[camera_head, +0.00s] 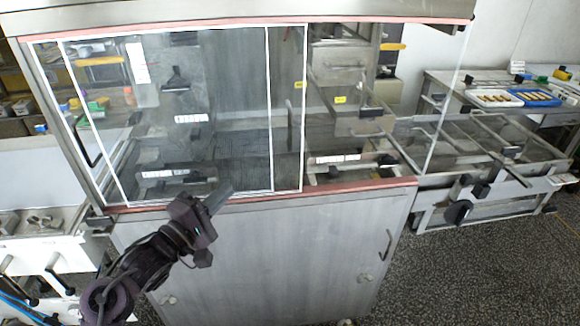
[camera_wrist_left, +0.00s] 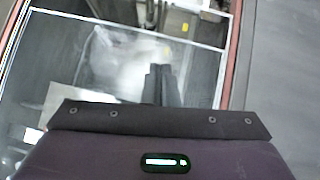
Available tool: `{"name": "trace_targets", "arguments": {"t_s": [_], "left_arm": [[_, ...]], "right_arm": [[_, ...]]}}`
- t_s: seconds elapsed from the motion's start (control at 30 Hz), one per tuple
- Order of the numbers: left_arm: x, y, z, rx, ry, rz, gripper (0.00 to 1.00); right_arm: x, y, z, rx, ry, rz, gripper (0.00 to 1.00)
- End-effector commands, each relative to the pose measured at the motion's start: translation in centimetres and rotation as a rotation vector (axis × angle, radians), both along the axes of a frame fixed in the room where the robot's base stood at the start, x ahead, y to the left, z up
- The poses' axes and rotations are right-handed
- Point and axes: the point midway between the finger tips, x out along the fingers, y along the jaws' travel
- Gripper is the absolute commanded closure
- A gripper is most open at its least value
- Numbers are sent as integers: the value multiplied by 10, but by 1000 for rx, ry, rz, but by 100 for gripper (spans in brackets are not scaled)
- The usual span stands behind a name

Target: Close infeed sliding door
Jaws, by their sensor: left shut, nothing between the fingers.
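The infeed sliding door (camera_head: 288,110) is a clear pane in a thin white frame on the front of the enrober cabinet. Two white-framed panes overlap at the left, and the front opening to their right (camera_head: 345,130) is uncovered. The white frame also crosses the left wrist view (camera_wrist_left: 130,28). My left gripper (camera_head: 220,197) is shut and empty, at the lower edge of the panes. Its dark fingers (camera_wrist_left: 160,85) point toward the glass in the left wrist view. I cannot tell whether they touch it. My right gripper is out of view.
A red-edged sill (camera_head: 365,185) runs below the panes, above a grey metal cabinet front (camera_head: 270,255). A conveyor frame (camera_head: 490,150) stands at the right, with trays (camera_head: 495,98) on a bench behind it. Speckled floor (camera_head: 480,280) is clear at the front right.

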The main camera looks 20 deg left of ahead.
Motion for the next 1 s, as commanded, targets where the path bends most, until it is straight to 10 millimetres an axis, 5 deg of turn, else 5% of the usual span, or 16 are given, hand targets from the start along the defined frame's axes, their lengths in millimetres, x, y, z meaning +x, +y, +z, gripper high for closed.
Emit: {"name": "trace_targets", "arguments": {"t_s": [0.23, 0.7, 1.0], "left_arm": [[4, -7, 23, -32, -23, -22, 100], [95, -30, 38, -31, -23, -23, 100], [109, -58, 42, -31, -20, -20, 100]], "right_arm": [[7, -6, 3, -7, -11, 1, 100], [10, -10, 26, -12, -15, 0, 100], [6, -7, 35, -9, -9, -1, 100]]}}
